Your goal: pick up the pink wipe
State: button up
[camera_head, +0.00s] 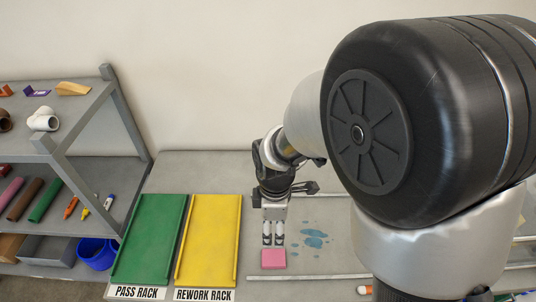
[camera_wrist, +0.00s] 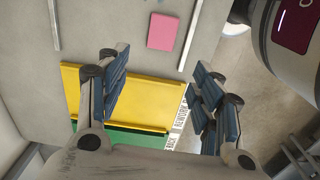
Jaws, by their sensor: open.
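The pink wipe (camera_head: 272,259) is a flat, square pink block lying on the grey cart top, right of the yellow rack, near the front. It also shows in the wrist view (camera_wrist: 163,31), near the top and beyond the fingertips. My gripper (camera_head: 273,240) is above the wipe in the head view, pointing down. In the wrist view its blue-padded fingers (camera_wrist: 160,88) are spread apart with nothing between them. The wipe is apart from the fingers in the wrist view.
A green pass rack (camera_head: 149,238) and a yellow rework rack (camera_head: 208,238) lie left of the wipe. Blue spilled liquid (camera_head: 313,239) is to its right. A metal rail (camera_head: 310,277) runs along the front. A shelf (camera_head: 50,140) with pipes and fittings stands left.

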jog(key=b, duration=0.3)
send_over(273, 257)
notch_tip(273, 257, down, 13)
jog(key=shift+w+a+r, duration=0.1)
jog(key=shift+w+a, duration=0.05)
jog(key=f, duration=0.1)
jog(key=f+b, duration=0.1)
jog(key=f, duration=0.1)
jog(key=f+b, duration=0.1)
jog(key=f, duration=0.1)
jog(key=shift+s+d+f, duration=0.15)
jog(key=shift+s+d, duration=0.05)
jog(key=shift+d, duration=0.05)
jog(key=shift+c, duration=0.4)
jog(key=c, duration=0.5)
notch_tip(273, 257, up, 20)
jog(key=p, duration=0.5)
